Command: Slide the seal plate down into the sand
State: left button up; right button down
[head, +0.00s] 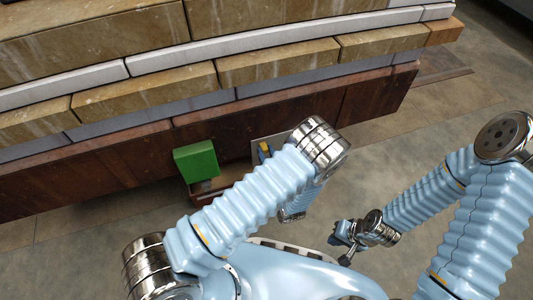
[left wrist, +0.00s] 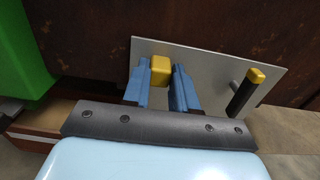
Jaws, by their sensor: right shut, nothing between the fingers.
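The seal plate is a thin grey plate (left wrist: 210,72) with two yellow-tipped handles. It shows in front of the rusty brown wall in the left wrist view. In the head view the plate (head: 270,146) is mostly hidden behind my left arm. My left gripper (left wrist: 160,76) has its blue fingers closed on both sides of one yellow handle (left wrist: 161,68). The other, dark handle (left wrist: 243,95) stands free to the right. A tan surface (head: 231,183), perhaps the sand, shows in a low brown box below the plate. My right gripper (head: 342,247) is shut and empty, away from the stack.
A green block (head: 196,160) stands left of the plate, close to the box; it also shows in the left wrist view (left wrist: 20,60). The layered stack with its brown base (head: 380,92) runs across the back. Floor is clear at the right.

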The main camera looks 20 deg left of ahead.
pick_arm(q)
grip_shut()
notch_tip(320, 180, down, 7)
jog(key=b, duration=0.5)
jog(key=o, duration=0.5)
grip_release()
jog(key=shift+r, duration=0.1)
jog(key=shift+s+d, duration=0.1)
